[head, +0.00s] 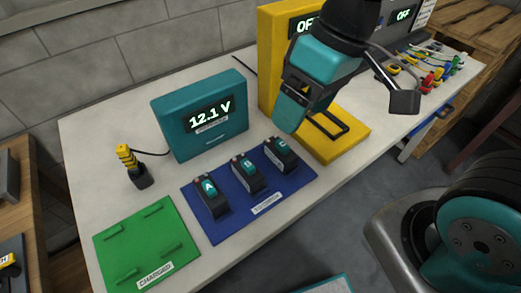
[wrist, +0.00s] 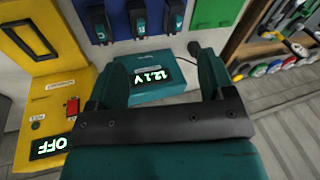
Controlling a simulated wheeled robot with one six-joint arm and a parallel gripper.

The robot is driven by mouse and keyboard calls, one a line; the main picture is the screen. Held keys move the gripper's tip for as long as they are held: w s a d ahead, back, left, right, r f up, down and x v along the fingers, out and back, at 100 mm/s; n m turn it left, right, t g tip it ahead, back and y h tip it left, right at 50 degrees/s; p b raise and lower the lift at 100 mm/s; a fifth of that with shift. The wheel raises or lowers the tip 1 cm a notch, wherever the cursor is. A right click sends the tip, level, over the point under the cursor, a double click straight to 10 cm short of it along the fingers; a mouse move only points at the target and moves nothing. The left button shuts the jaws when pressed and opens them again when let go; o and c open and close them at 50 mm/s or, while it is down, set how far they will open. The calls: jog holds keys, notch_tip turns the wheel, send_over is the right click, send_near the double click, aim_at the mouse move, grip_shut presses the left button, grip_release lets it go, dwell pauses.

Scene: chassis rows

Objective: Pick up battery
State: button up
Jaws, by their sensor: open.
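Three dark batteries with teal label patches stand in a row on a blue mat (head: 225,224): battery A (head: 211,196), the middle battery (head: 246,174) and the right battery (head: 281,155). Only the A reads clearly. In the wrist view they show at the top, in reversed order: right battery (wrist: 98,22), middle battery (wrist: 138,18), battery A (wrist: 176,15). My gripper (head: 288,122) is above the table, between the mat and the yellow station. In the wrist view my gripper (wrist: 158,72) is open, with the teal meter (wrist: 150,85) showing beyond its fingers. It holds nothing.
The teal meter (head: 205,145) reads 12.1 V behind the mat. A yellow-black probe (head: 125,158) stands left of it. A green mat (head: 145,240), labelled CHARGED, lies empty at front left. The yellow station (head: 345,140) reads OFF; coloured clips (head: 435,75) lie farther right.

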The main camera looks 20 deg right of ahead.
aim_at(281, 142)
jog(key=w+d+f+m+h+p, duration=0.1)
jog(key=w+f+h, duration=0.1)
jog(key=w+f, duration=0.35)
jog(key=w+d+f+m+h, duration=0.1)
jog(key=w+d+f, duration=0.15)
jog(key=w, duration=0.55)
jog(key=shift+m, duration=0.3)
jog(key=f, duration=0.4)
jog(key=f+p, duration=0.1)
jog(key=f, duration=0.8)
jog(key=shift+w+a, duration=0.1)
jog(key=shift+w, duration=0.2)
jog(key=shift+d+f+p, duration=0.2)
jog(key=shift+f+p, duration=0.8)
jog(key=shift+f, duration=1.95)
jog(key=c, duration=1.4)
jog(key=shift+r, duration=0.1)
